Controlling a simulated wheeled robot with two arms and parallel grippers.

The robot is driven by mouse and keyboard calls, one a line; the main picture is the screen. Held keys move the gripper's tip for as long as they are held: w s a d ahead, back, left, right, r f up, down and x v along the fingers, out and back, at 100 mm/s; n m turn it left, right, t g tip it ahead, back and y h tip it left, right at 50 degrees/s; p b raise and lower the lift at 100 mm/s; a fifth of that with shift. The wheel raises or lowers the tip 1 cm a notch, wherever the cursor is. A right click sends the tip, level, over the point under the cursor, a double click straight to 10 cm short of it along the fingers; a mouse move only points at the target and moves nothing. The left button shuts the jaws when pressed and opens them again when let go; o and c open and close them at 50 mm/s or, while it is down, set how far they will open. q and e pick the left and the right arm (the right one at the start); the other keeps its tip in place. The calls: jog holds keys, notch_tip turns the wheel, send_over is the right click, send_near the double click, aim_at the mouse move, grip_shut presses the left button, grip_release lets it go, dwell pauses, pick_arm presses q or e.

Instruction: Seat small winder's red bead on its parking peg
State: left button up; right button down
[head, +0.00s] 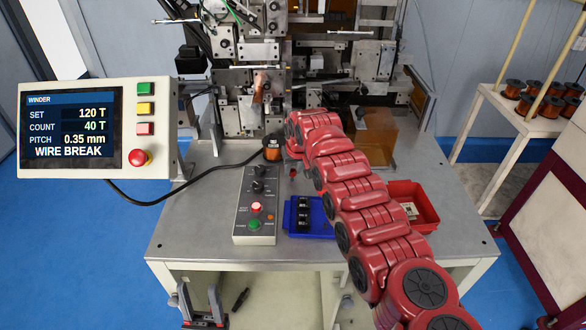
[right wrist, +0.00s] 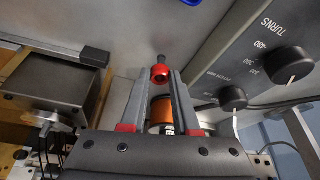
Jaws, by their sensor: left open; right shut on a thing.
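The red bead (right wrist: 160,74) shows in the right wrist view between the fingertips of my right gripper (right wrist: 161,80), which is shut on it. A short dark post (right wrist: 160,60) shows right at the bead, over the grey table; I cannot tell whether it is the parking peg or whether the bead sits on it. In the head view a small dark red spot (head: 293,172), likely the bead, shows below the end of my right arm, which hides most of that gripper. My left gripper (head: 198,292) is open and empty, low in front of the table.
A copper wire spool (head: 272,149) stands left of the bead. The control box (head: 256,207) with knobs, blue tray (head: 310,231) and red bin (head: 420,205) are on the table (head: 190,235). The winder (head: 245,115) rises behind. A screen (head: 70,126) reads WIRE BREAK.

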jog(key=shift+f, duration=0.25)
dwell(0.3)
jog(key=shift+f+b, duration=0.85)
jog(key=shift+f, duration=0.05)
jog(key=c, duration=0.6)
grip_release()
jog(key=shift+r, duration=0.1)
jog(key=shift+s+d+r, duration=0.1)
jog(key=shift+s+r, duration=0.05)
jog(key=shift+r, duration=0.15)
jog(key=b+v, duration=0.4)
jog(key=v, duration=1.2)
jog(key=shift+s+r, duration=0.1)
jog(key=shift+r, duration=0.25)
